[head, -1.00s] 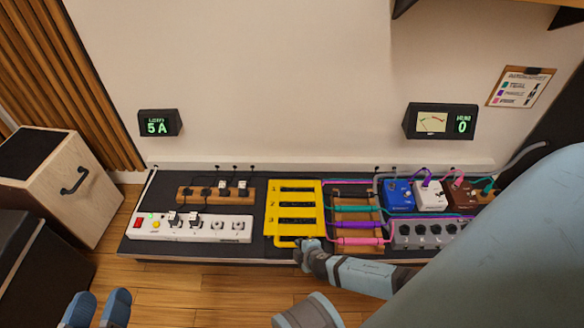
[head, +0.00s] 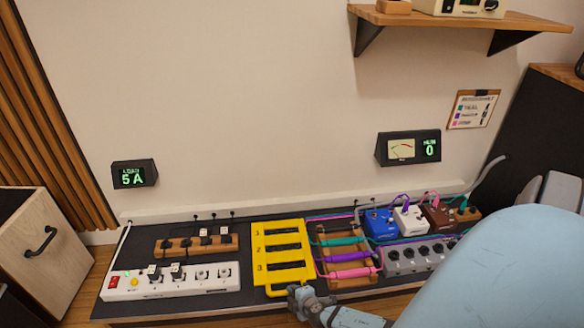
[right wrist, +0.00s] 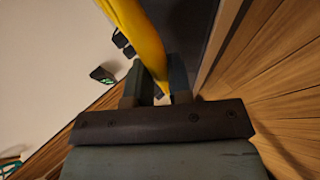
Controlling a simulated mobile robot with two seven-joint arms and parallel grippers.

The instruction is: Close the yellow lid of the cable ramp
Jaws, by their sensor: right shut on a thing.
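The yellow lid (head: 285,272) lies on the dark platform, with numbered slots facing me. It sits just left of a wooden channel section (head: 348,274) that holds teal (head: 343,241), purple (head: 346,257) and pink (head: 350,272) cables; these are in the open. A yellow handle loop sticks out at the lid's front edge. My right gripper (head: 304,296) is at this handle, at the platform's front edge. In the right wrist view the yellow handle bar (right wrist: 140,32) runs down between the fingers (right wrist: 159,94), which are shut on it. My left gripper is out of view.
A white power strip (head: 172,281) and a wooden plug block (head: 197,243) lie left of the lid. Pedals (head: 380,224) and a grey box (head: 412,258) stand right of the cables. A wall shelf (head: 470,20) hangs above.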

